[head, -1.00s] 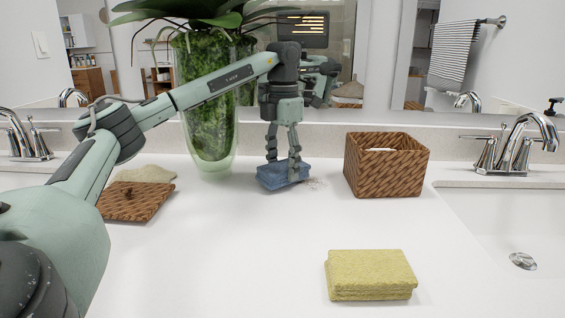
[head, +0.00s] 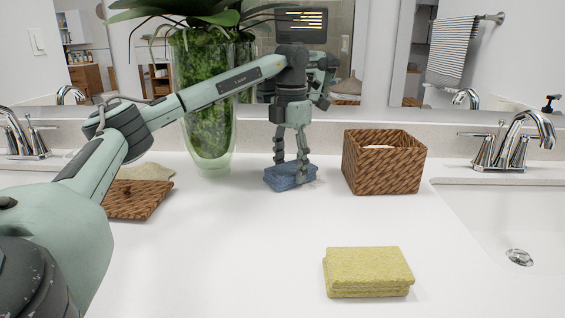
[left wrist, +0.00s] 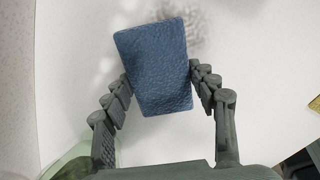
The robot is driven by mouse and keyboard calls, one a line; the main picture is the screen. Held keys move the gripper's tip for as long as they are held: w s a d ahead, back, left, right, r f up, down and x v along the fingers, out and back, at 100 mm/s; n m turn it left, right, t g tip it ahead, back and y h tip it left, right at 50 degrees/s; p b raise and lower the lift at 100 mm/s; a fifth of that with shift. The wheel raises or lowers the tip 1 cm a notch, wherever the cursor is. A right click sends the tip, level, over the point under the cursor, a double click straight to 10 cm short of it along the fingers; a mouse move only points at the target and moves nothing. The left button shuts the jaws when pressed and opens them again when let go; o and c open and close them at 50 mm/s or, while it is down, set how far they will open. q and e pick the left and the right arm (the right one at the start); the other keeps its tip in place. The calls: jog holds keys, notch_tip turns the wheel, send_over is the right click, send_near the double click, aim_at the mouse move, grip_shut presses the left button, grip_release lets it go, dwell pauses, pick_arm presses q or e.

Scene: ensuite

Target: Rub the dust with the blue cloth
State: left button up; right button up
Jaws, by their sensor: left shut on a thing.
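The blue cloth (head: 287,179), a thick folded block, is on or just above the white counter between the glass vase and the woven basket. My left gripper (head: 291,168) points down and is shut on it. In the left wrist view the blue cloth (left wrist: 155,65) sits between the two fingers and hides the counter under it. A faint speckled dark patch, seemingly the dust (left wrist: 200,35), shows beside the cloth's far edge in that view. In the head view the cloth and fingers hide most of that spot. My right gripper is not in view.
A glass vase (head: 211,135) with a plant stands just left of the gripper. A woven basket (head: 383,168) stands to its right. A yellow sponge-like block (head: 368,270) lies in front. A woven lid (head: 138,199) lies at left. The middle counter is clear.

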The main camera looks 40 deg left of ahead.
aim_at(329, 182)
pick_arm(q)
jog(key=shift+w+d+f, duration=0.1)
jog(key=shift+w+d, duration=0.75)
jog(key=shift+d, duration=0.2)
jog(key=shift+w+d+f, duration=0.1)
jog(key=shift+w+d, duration=0.75)
jog(key=shift+d, duration=0.2)
jog(key=shift+w+d+r, duration=0.15)
jog(key=shift+w+d, duration=1)
jog(key=shift+d, duration=0.25)
jog(key=shift+s+a, duration=1.2)
jog(key=shift+a, duration=0.25)
jog(key=shift+s+a, duration=1.2)
jog(key=shift+a, duration=0.25)
jog(key=shift+s+a, duration=1.2)
jog(key=shift+a, duration=0.25)
jog(key=shift+r, duration=3.05)
jog(key=shift+r, duration=1.45)
